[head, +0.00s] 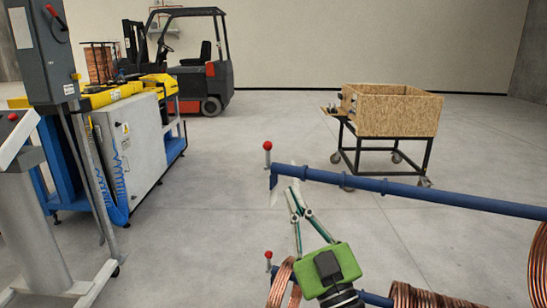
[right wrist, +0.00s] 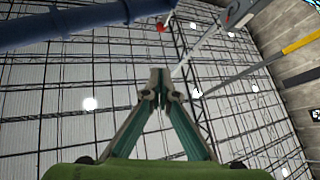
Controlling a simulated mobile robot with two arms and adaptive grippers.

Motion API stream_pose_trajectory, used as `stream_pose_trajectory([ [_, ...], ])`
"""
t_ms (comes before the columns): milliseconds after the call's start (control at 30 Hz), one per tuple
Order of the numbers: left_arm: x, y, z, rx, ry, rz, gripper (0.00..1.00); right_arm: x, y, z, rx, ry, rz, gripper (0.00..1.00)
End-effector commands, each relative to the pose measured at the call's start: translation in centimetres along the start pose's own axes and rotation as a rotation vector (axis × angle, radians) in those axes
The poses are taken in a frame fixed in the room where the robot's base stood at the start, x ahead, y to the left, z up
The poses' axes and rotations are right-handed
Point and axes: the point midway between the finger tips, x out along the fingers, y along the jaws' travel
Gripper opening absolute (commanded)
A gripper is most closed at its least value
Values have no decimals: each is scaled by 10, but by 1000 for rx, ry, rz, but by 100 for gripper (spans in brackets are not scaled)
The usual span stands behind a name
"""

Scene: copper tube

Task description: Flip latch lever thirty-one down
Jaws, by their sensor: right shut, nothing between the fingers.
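A latch lever with a red ball knob (head: 267,146) stands upright at the left end of the upper blue bar (head: 400,188). A grey plate hangs below that end. A second red-knobbed lever (head: 268,255) stands at the left end of the lower blue bar (head: 375,298). No number is readable on either. My right gripper (head: 296,198), with a green body, is shut and empty, its fingertips just below and right of the upper lever. In the right wrist view its fingertips (right wrist: 160,80) are together; a red knob (right wrist: 160,27) shows beyond, near the blue bar (right wrist: 70,22). My left gripper is out of view.
Copper coils (head: 435,296) hang on the lower bar, and another coil (head: 538,262) is at the right edge. A wooden crate on a wheeled cart (head: 395,115) stands behind. A machine (head: 130,150) and forklift (head: 190,65) are at left. The floor between is clear.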

Motion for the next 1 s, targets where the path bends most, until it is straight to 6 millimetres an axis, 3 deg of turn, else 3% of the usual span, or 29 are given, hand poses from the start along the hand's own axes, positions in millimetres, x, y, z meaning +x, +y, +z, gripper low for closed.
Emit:
stream_pose_trajectory([
  [167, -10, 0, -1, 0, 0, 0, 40, 27, 1, -4, 1, 3, 1, 0],
  [500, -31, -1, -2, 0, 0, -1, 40, 101, 1, -4, 1, 1, 0, 0],
  [700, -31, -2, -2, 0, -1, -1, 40, 116, 0, 19, -1, -1, -2, 0],
  [1000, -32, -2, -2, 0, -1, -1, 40, 125, 0, 28, 0, -1, 0, 0],
])
